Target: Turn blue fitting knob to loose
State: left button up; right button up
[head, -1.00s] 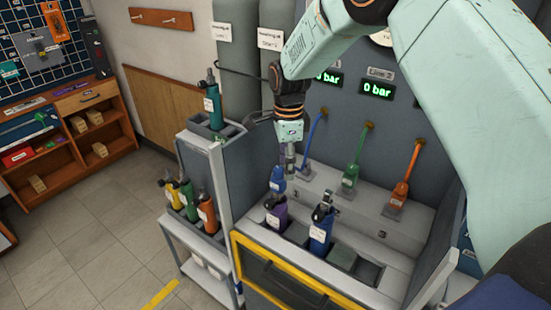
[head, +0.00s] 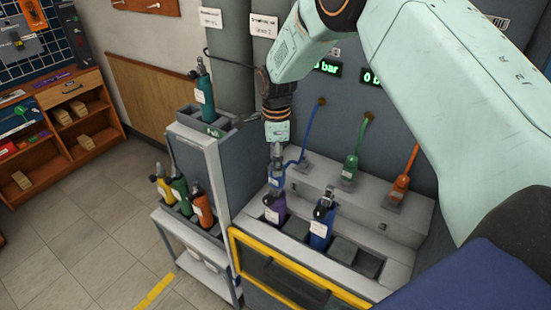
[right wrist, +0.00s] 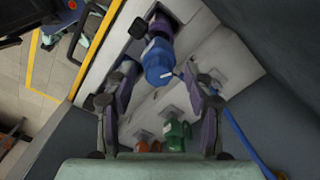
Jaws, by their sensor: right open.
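In the right wrist view, the blue knob (right wrist: 158,62) shows between the tips of the spread fingers of my right gripper (right wrist: 160,80). I cannot tell whether the fingers touch it. My left gripper is not in view.
A purple cylinder (head: 274,208) and a blue cylinder (head: 321,230) stand in bench slots close in front of the knob. Green (head: 350,165) and orange (head: 400,186) hose fittings stand to the right. A grey cabinet (head: 200,170) with a green cylinder is on the left.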

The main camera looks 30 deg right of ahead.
jog(key=shift+f, duration=0.3)
jog(key=shift+s+d+r, duration=0.1)
jog(key=shift+s+d, duration=0.1)
jog(key=shift+s, duration=0.15)
jog(key=shift+w+a, duration=0.2)
jog(key=shift+w, duration=0.15)
jog(key=c, duration=0.5)
jog(key=shift+s+d, duration=0.2)
jog(key=shift+s, duration=0.05)
grip_shut()
jog(key=shift+w+a, duration=0.1)
